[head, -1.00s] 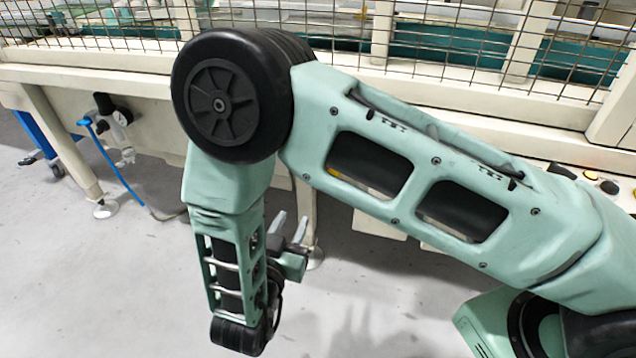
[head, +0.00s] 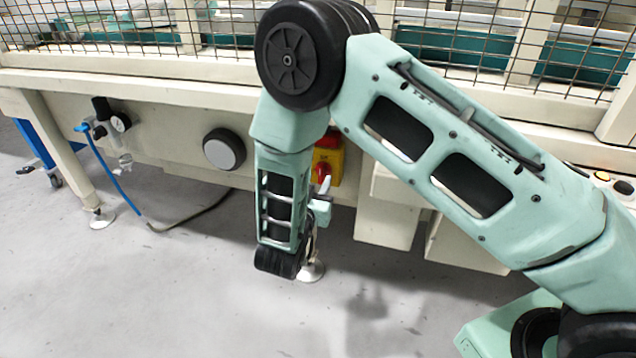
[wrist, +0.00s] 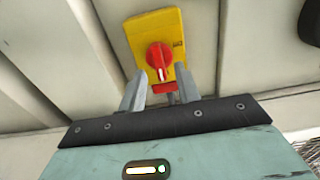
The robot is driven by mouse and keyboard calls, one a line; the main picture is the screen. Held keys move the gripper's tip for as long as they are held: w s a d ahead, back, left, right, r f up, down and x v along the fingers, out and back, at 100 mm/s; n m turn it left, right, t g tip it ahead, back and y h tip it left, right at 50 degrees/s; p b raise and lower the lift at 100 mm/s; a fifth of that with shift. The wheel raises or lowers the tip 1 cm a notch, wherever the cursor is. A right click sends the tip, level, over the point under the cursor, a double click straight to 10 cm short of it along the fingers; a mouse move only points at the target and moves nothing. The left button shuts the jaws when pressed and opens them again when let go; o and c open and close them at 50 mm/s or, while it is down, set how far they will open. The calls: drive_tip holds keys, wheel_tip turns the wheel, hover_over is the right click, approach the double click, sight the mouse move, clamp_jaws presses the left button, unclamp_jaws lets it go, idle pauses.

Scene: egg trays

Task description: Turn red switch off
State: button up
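The red rotary switch (wrist: 159,56) sits on a yellow plate (wrist: 172,22) fixed to the machine's cream front. A white mark shows on the lower end of its knob in the wrist view. In the head view the red switch (head: 321,172) and its yellow box (head: 336,160) are partly hidden behind my arm. My gripper (wrist: 160,88) is open and empty in the wrist view. Its two grey fingers are spread below and to either side of the knob, with no visible contact. In the head view my gripper is mostly hidden by my wrist.
A round black-and-white knob (head: 224,150) is on the cream panel left of my arm. A pressure regulator with gauge (head: 120,122) and blue hose is farther left. A wire-mesh fence (head: 460,40) runs above the panel. Grey floor below is mostly clear.

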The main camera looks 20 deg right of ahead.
drive_tip(key=shift+x, duration=0.9)
clamp_jaws()
